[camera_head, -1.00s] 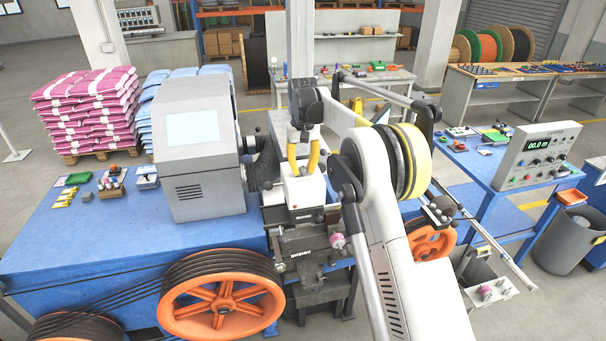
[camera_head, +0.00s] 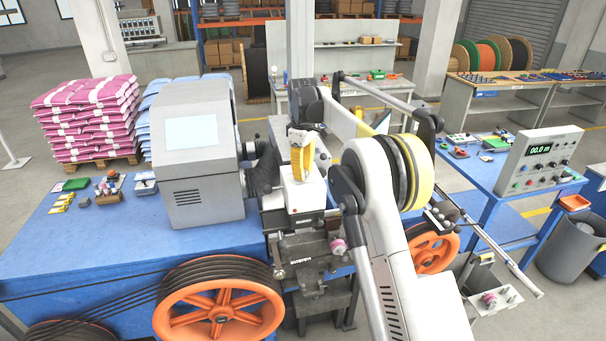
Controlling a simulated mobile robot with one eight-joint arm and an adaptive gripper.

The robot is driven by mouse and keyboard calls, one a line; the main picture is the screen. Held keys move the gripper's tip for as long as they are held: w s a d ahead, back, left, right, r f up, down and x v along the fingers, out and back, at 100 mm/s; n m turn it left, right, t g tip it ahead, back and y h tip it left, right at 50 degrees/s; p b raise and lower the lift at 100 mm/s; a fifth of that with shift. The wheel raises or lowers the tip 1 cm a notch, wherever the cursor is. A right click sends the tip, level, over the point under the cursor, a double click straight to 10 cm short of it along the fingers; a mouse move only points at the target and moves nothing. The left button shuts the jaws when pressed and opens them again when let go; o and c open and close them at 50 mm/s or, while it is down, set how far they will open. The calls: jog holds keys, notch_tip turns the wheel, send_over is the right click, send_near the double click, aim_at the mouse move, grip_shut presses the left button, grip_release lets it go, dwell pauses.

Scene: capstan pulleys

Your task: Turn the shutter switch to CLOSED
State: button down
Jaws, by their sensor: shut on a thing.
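A white box (camera_head: 304,194) stands on the dark machine slide (camera_head: 305,243) beside the grey machine housing. My gripper (camera_head: 302,174) points down at the top of this box, its yellow fingers closed together. The fingers are seen nearly edge-on, one in front of the other. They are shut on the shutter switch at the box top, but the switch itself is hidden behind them. Its pointer and any OPEN or CLOSED lettering cannot be read from here.
The grey housing (camera_head: 198,145) with a screen stands close on the left. Orange pulley wheels (camera_head: 220,312) are in front and at right (camera_head: 432,248). A control console (camera_head: 537,158) reading 00.0 m stands on the right blue table. My white arm passes on the right.

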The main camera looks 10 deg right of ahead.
jog(key=shift+n, duration=0.6)
jog(key=c, duration=1.2)
grip_release()
jog(key=shift+o, duration=0.2)
notch_tip(320, 180, up, 12)
